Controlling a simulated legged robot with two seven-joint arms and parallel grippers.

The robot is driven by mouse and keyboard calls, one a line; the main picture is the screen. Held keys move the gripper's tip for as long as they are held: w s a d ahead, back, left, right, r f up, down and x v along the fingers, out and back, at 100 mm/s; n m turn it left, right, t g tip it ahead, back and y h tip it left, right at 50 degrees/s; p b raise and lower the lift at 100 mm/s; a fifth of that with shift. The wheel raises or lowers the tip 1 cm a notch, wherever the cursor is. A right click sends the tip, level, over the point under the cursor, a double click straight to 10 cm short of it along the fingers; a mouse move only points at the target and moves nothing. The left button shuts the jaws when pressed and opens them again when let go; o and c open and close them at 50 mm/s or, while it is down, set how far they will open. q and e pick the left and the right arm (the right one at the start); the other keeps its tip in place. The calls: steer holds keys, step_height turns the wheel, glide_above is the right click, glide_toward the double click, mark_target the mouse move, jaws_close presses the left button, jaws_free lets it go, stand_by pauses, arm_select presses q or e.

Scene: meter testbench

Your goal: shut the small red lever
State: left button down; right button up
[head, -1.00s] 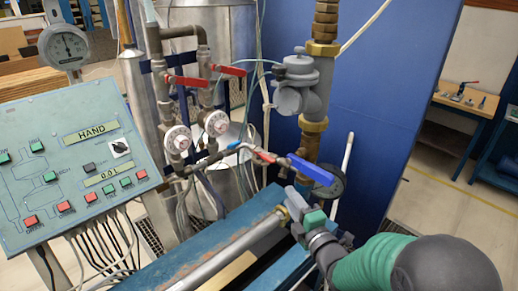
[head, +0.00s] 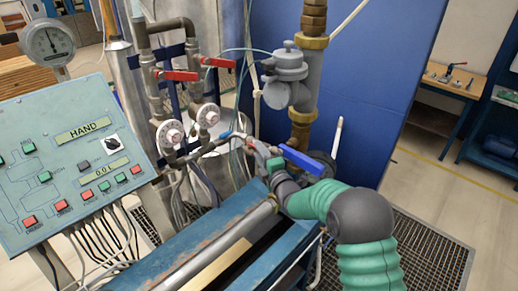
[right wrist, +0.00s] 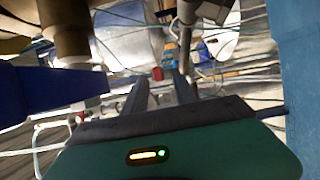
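The small red lever shows in the right wrist view as a small red end (right wrist: 157,73), just beyond and between my right gripper's two fingertips. In the head view my right gripper (head: 256,146) is at the thin pipe and hides most or all of this lever. In the right wrist view the gripper's two dark fingers (right wrist: 158,84) stand apart with a gap between them, so it is open. I cannot tell whether a finger touches the lever. My left gripper is in neither view.
A large blue lever (head: 303,160) is close to the right of my gripper; its blue handle (right wrist: 50,92) also fills the wrist view's left. Two larger red levers (head: 178,75) (head: 219,62) sit above the gauges. A control panel (head: 75,165) stands left. A blue bench beam (head: 190,250) runs below.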

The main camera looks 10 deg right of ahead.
steer(key=shift+w+d+f, duration=0.2)
steer(key=shift+w+d, duration=0.15)
steer(key=shift+d, duration=0.35)
steer(key=shift+c, duration=0.2)
steer(key=shift+a, duration=0.45)
jaws_close()
steer(key=shift+d, duration=0.15)
